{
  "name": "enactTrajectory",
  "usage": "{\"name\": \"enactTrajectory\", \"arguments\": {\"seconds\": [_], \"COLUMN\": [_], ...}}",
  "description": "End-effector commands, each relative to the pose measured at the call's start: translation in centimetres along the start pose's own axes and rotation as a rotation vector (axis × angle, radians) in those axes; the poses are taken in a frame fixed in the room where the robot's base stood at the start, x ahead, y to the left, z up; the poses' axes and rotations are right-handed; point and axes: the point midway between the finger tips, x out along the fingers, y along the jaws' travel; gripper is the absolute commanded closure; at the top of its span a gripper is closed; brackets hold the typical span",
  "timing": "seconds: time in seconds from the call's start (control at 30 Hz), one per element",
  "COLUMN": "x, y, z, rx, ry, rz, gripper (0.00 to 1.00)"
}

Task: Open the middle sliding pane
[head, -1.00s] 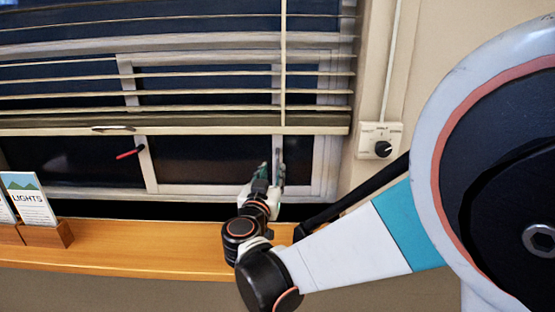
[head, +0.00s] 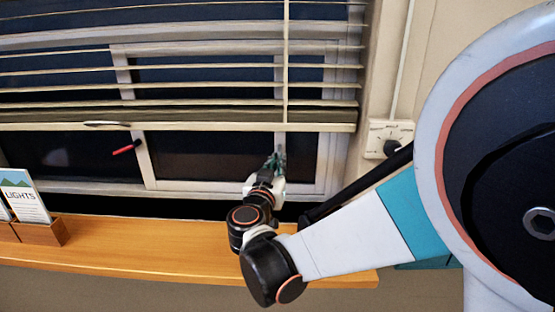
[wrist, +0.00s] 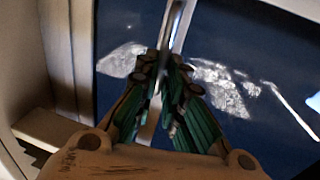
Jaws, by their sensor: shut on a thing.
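The middle sliding pane (head: 205,158) is dark glass in a pale frame, seen below the blind in the head view. A slim upright metal bar (head: 281,153) stands at its right edge; it also shows in the wrist view (wrist: 176,30). My gripper (head: 275,163) is at this bar, low in the window. In the wrist view its green-padded fingers (wrist: 166,75) are closed in around the bar, shut on it. The fingers hide part of the bar. I cannot tell whether the pane has a gap at either edge.
A blind (head: 190,125) hangs over the upper window. A red handle (head: 127,147) shows on the glass at left. A wooden sill (head: 140,250) runs below, with a "LIGHTS" card (head: 25,197) on it. A dial switch (head: 391,146) is on the right wall.

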Motion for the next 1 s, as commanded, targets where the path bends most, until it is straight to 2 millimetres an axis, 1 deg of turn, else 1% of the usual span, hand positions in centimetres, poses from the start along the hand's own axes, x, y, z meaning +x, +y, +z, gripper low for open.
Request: {"name": "enactTrajectory", "arguments": {"seconds": [0.17,0.27,0.37,0.7,0.9,1.0], "x": [-0.4,-0.8,-1.3,-3.6,-4.7,-5.1], "y": [-1.8,-3.8,-6.5,-17.5,-22.8,-24.8], "z": [0.0,0.0,0.0,-0.1,-0.1,-0.1], "rx": [0.002,0.002,0.002,0.002,0.002,0.002], "ry": [0.0,0.0,0.0,0.0,0.0,0.0], "rz": [-0.005,-0.008,-0.009,-0.009,-0.007,-0.006], "gripper": [1.0,1.0,1.0,1.0,1.0,1.0]}}
